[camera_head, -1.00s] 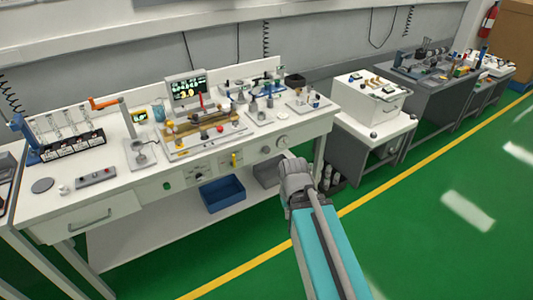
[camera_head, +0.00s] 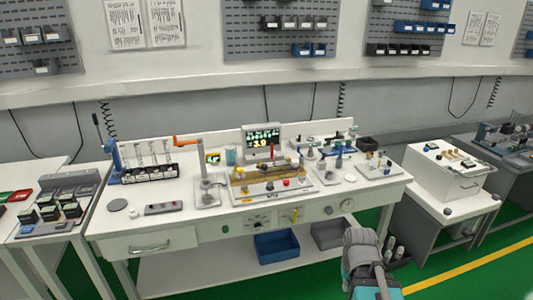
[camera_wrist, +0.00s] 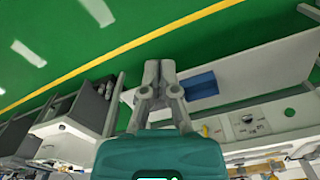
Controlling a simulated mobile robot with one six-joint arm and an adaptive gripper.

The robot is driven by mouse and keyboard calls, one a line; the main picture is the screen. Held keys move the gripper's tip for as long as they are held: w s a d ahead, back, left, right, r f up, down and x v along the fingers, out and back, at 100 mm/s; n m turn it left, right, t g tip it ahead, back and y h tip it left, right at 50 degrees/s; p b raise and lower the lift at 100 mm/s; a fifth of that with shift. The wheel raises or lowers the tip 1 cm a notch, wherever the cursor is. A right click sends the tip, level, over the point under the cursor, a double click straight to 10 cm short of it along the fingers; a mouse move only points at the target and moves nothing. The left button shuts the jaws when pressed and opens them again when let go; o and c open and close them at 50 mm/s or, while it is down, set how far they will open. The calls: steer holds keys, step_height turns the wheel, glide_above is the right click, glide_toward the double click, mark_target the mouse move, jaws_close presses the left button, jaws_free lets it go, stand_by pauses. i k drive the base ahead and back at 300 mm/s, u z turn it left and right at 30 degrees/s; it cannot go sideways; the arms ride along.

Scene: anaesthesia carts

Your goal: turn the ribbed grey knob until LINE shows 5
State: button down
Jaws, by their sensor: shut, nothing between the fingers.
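A monitor (camera_head: 263,142) on the white cart (camera_head: 150,245) shows a large yellow reading that looks like 3.0; its label is too small to read. A small round grey knob (camera_head: 328,210) sits on the cart's front panel, left of a round gauge (camera_head: 347,205). Ribs on it are too small to make out, so I cannot be sure it is the ribbed one. My gripper (camera_wrist: 160,68) is shut and empty in the wrist view, apart from the panel. In the head view my arm is at the lower right, in front of the cart, and the fingertips cannot be made out.
A blue bin (camera_head: 276,246) and a grey bin (camera_head: 330,235) are under the cart's top. A white cabinet (camera_head: 446,170) stands to the right. Many small instruments crowd the cart top. Green floor with a yellow line (camera_head: 470,268) is clear at the lower right.

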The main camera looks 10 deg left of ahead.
mark_target(329, 211)
steer(key=k, duration=0.65)
steer(key=z, duration=0.3)
steer(key=i, duration=1.5)
steer(key=z, duration=0.1)
